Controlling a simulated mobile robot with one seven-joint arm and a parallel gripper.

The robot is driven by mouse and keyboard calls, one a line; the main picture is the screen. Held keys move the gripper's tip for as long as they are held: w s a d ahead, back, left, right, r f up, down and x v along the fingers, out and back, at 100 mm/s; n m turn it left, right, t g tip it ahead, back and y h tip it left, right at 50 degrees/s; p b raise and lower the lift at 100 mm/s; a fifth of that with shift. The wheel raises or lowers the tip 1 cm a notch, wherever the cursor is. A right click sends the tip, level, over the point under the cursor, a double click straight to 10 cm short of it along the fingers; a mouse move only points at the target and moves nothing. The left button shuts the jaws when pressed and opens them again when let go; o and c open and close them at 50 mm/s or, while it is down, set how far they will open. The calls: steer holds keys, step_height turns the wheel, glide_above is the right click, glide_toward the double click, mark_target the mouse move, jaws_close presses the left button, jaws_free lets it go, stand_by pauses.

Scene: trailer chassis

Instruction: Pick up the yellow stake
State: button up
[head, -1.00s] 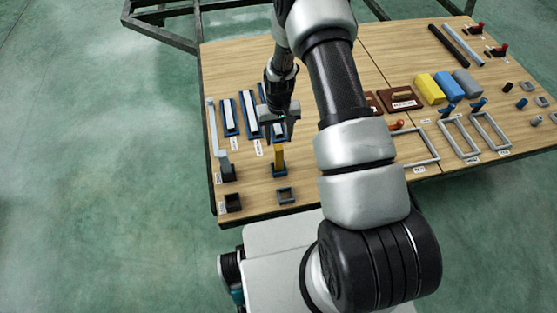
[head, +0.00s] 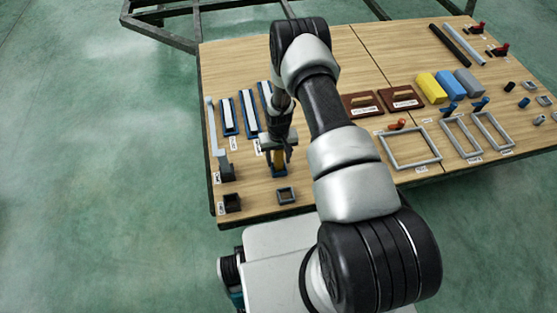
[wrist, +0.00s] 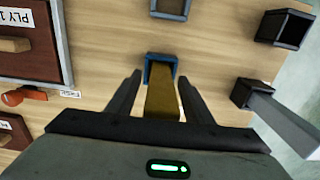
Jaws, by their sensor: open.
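The yellow stake (head: 278,158) stands upright in a blue square socket (head: 279,171) near the table's front left. In the wrist view the yellow stake (wrist: 162,103) rises from the blue socket (wrist: 160,62) toward the camera. My gripper (head: 279,150) is open and comes down from above around the stake. In the wrist view its two fingers (wrist: 161,90) lie on either side of the stake, with a visible gap on each side. The stake's upper end is hidden behind the gripper body.
A grey stake (head: 223,150) stands in a dark socket to the left. Empty sockets, one grey (head: 286,194) and one black (head: 232,202), sit near the front edge. Blue trays (head: 229,115) lie behind. Brown boards (head: 401,98) and grey frames (head: 410,149) lie to the right.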

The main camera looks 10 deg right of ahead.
steer(key=shift+c, duration=0.4)
jaws_close()
